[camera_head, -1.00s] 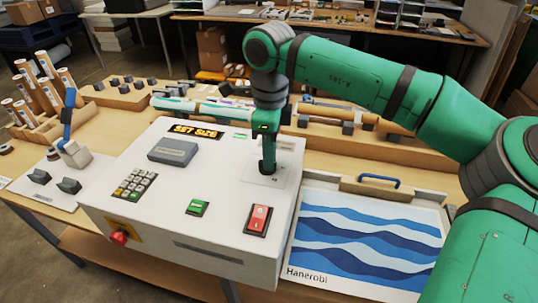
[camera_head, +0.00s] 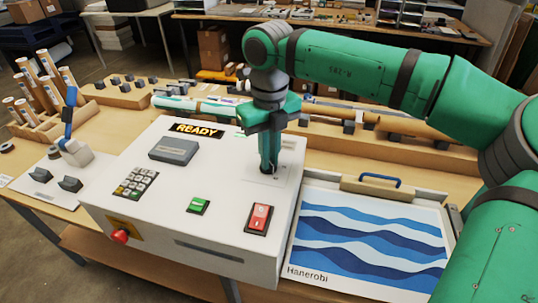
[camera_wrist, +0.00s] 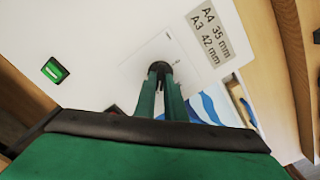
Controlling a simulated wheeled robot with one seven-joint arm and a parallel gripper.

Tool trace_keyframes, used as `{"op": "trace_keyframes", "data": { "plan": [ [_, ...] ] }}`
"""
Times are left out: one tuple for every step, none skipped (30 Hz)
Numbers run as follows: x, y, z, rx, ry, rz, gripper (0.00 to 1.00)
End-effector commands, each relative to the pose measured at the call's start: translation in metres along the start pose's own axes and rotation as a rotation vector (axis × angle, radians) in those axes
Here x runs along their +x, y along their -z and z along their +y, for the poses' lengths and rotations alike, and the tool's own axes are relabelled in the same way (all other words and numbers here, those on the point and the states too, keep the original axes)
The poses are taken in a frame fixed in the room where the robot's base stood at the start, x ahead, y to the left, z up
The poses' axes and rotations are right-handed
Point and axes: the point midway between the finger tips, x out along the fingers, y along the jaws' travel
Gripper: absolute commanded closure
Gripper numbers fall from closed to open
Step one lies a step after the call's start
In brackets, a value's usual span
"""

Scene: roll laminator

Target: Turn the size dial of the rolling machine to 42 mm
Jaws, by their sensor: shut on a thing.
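The rolling machine (camera_head: 190,210) is a white box on the table, and its display (camera_head: 197,130) reads READY. My gripper (camera_head: 268,168) points down at the top right of the panel and is shut on the dark size dial (camera_wrist: 158,68). The fingers cover most of the dial, and its pointer cannot be made out. In the wrist view, a grey label (camera_wrist: 212,35) beside the dial reads A4 35 mm and A3 42 mm.
The panel also has a keypad (camera_head: 134,184), a green button (camera_head: 198,206), a red switch (camera_head: 259,218) and a red knob (camera_head: 119,236). A wave-pattern poster (camera_head: 366,240) lies to the right. Rolls in a rack (camera_head: 50,125) stand at the left.

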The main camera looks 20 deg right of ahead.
Motion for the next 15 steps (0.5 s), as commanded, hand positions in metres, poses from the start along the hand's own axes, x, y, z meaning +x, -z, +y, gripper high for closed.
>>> {"op": "trace_keyframes", "data": {
  "plan": [
    [-0.0028, -0.0029, 0.0, 0.022, 0.002, -0.011, 1.0],
    [-0.0028, -0.0029, 0.0001, 0.034, 0.002, -0.011, 1.0],
    [-0.0028, -0.0028, 0.0001, 0.05, 0.002, -0.01, 1.0],
    [-0.0027, -0.0028, 0.0001, 0.06, 0.002, -0.01, 1.0],
    [-0.0027, -0.0027, 0.0002, 0.069, 0.002, -0.01, 1.0],
    [-0.0026, -0.0027, 0.0002, 0.081, 0.001, -0.009, 1.0],
    [-0.0026, -0.0027, 0.0002, 0.087, 0.001, -0.009, 1.0],
    [-0.0025, -0.0026, 0.0003, 0.093, 0.001, -0.009, 1.0],
    [-0.0025, -0.0026, 0.0003, 0.099, 0.001, -0.009, 1.0],
    [-0.0024, -0.0026, 0.0003, 0.104, 0.001, -0.009, 1.0],
    [-0.0024, -0.0026, 0.0003, 0.107, 0.001, -0.009, 1.0],
    [-0.0024, -0.0026, 0.0003, 0.111, 0.001, -0.009, 1.0],
    [-0.0024, -0.0026, 0.0003, 0.113, 0.001, -0.009, 1.0],
    [-0.0023, -0.0026, 0.0003, 0.114, 0.001, -0.009, 1.0],
    [-0.0023, -0.0026, 0.0003, 0.115, 0.001, -0.009, 1.0]
  ]
}}
